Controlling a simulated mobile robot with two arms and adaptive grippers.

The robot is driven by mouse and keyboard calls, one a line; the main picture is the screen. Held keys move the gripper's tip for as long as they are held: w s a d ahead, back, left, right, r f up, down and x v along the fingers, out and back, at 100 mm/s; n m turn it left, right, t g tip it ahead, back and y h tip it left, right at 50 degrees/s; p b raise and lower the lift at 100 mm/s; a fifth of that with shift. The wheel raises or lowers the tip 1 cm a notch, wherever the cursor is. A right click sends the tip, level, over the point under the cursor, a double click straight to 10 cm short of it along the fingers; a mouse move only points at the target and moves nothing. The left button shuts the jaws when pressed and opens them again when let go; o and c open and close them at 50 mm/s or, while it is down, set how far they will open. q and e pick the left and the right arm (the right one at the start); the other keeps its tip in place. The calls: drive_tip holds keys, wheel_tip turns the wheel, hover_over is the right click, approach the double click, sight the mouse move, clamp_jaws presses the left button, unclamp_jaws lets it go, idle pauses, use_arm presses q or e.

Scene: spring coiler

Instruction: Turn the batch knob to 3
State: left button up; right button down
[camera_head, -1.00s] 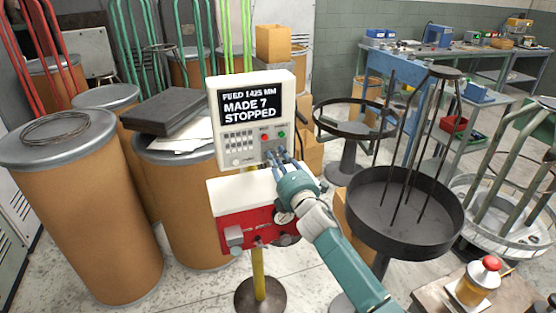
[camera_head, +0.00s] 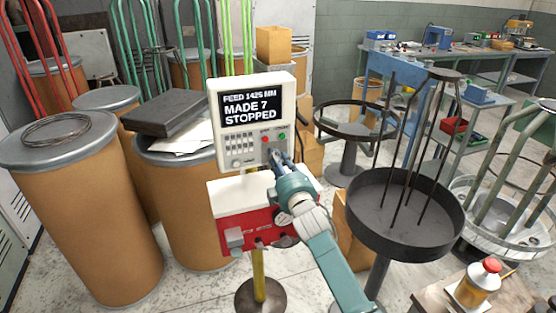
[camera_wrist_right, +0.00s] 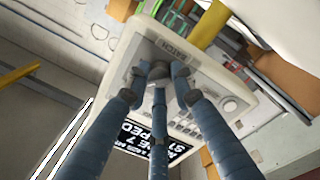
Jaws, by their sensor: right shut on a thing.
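The control panel (camera_head: 228,110) is a pale box on a yellow post, with a screen reading "FEED 1425 MM, MADE 7, STOPPED". My right gripper (camera_head: 275,157) is at the lower right of the panel's face. In the right wrist view, my right gripper's fingers (camera_wrist_right: 161,75) are closed around the dark batch knob (camera_wrist_right: 159,71), just beside the label "BATCH". The fingers cover most of the knob, so its pointer and setting cannot be read. My left gripper is not in view.
Red and green buttons (camera_head: 281,136) sit just above my right gripper. A red and white machine box (camera_head: 235,215) is below the panel. A black round tray with rods (camera_head: 385,240) stands to the right, and brown drums (camera_head: 90,220) stand left.

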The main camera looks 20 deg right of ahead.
drive_tip(key=shift+d+m, duration=0.1)
drive_tip(key=shift+m, duration=0.3)
drive_tip(key=c, duration=1.5)
unclamp_jaws()
drive_tip(key=shift+o, duration=0.2)
drive_tip(key=s, duration=1.2)
drive_tip(key=shift+f, duration=0.3)
